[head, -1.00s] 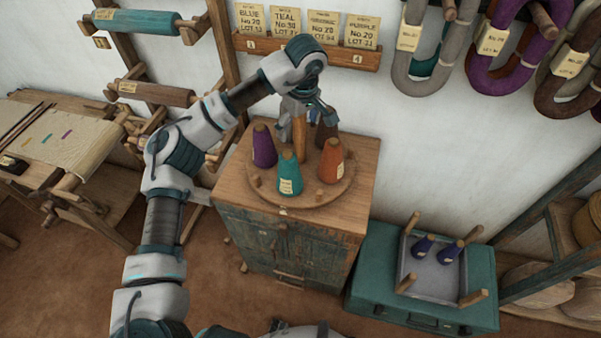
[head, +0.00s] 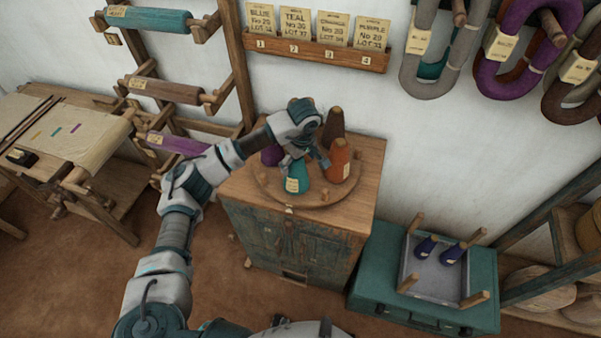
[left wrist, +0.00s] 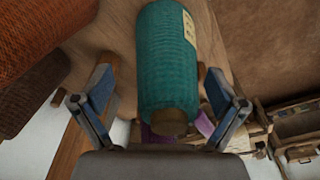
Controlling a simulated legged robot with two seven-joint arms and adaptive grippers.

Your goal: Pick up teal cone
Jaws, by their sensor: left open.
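The teal cone (head: 298,177) stands on a round wooden turntable (head: 324,195) on top of the cabinet, with a pale label on its side. My left gripper (head: 305,160) is just above and behind it in the head view, and its wrist hides the cone's top. In the left wrist view the teal cone (left wrist: 167,60) lies between the two open fingers (left wrist: 158,100), with its brown tip toward the palm. I see a gap between each finger and the cone. My right gripper is not in view.
Close by stand an orange cone (head: 338,160), a dark brown cone (head: 333,127) and a partly hidden purple cone (head: 271,155). A wooden post shows left of the teal cone in the wrist view. A grey tray (head: 436,273) with two dark blue cones sits on the teal chest (head: 375,273).

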